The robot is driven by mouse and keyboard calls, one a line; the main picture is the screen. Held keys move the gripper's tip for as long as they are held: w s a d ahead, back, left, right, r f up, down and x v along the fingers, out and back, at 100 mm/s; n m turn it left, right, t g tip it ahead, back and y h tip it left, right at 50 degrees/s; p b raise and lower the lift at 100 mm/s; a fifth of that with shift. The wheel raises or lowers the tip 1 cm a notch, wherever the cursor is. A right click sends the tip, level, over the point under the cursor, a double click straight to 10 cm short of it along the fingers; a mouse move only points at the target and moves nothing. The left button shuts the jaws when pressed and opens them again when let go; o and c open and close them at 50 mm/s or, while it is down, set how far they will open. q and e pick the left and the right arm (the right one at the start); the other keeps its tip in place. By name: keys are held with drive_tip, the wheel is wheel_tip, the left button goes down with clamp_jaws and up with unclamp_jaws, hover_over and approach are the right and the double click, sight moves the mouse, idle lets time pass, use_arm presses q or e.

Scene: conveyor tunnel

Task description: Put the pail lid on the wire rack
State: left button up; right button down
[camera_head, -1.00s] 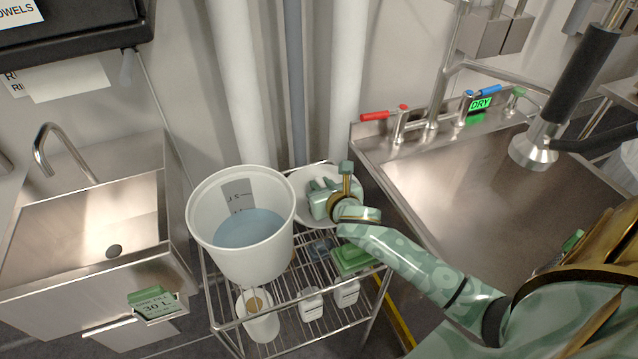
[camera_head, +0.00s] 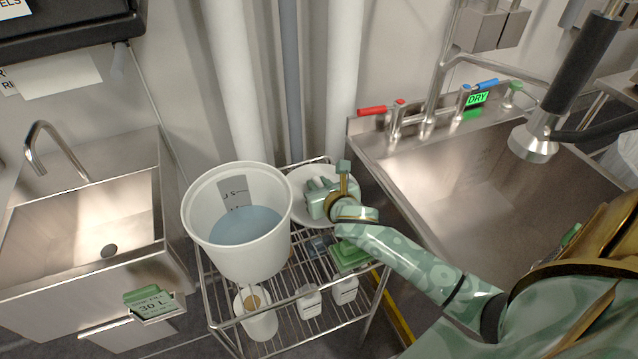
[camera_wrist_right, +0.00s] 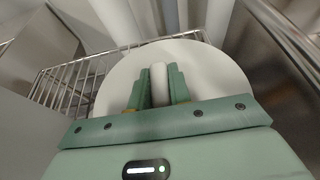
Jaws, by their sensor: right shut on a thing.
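The pail lid (camera_head: 298,181) is a white disc at the back right of the wire rack (camera_head: 297,270). It also shows in the right wrist view (camera_wrist_right: 215,80), level against the rack's wires. My right gripper (camera_head: 318,192) is over the lid, and its two green fingers (camera_wrist_right: 158,87) are shut on the lid's pale raised handle. The gripper hides part of the lid in the head view. Whether the lid rests on the rack or hangs just above it, I cannot tell. My left gripper is not in view.
A white pail (camera_head: 238,222) of bluish water stands on the rack, left of the lid. Green pads (camera_head: 350,256) lie at the rack's right, and small white bottles (camera_head: 309,301) sit lower. Steel sinks flank the rack, and pipes (camera_head: 343,80) rise behind it.

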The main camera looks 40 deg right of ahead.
drive_tip(key=shift+f, duration=0.1)
drive_tip(key=c, duration=1.2)
unclamp_jaws()
